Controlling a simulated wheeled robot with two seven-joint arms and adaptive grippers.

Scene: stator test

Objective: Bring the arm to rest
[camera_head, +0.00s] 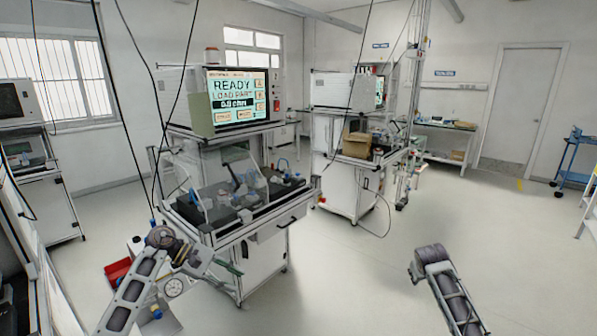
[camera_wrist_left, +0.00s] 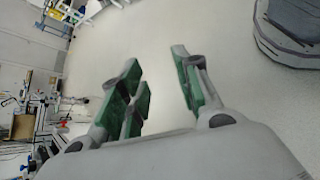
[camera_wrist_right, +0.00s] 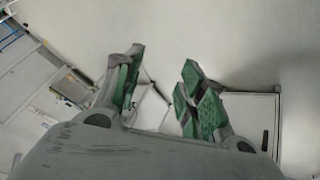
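My left arm (camera_head: 135,285) comes in from the lower left of the head view, bent at a joint. My left gripper (camera_head: 232,262) is in front of the test bench there, partly hard to make out. In the left wrist view, my left gripper (camera_wrist_left: 158,72) has its green-padded fingers apart with nothing between them. My right arm (camera_head: 445,285) shows at the lower right of the head view, over bare floor; its gripper is not visible there. In the right wrist view, my right gripper (camera_wrist_right: 160,72) is open and empty, its fingers apart.
A test bench (camera_head: 265,232) with a screen (camera_head: 237,97) reading "READY LOAD PART" stands left of centre. A second bench with a cardboard box (camera_head: 357,143) stands behind. A red bin (camera_head: 118,272) is near my left arm. Open floor (camera_head: 360,275) lies between my arms.

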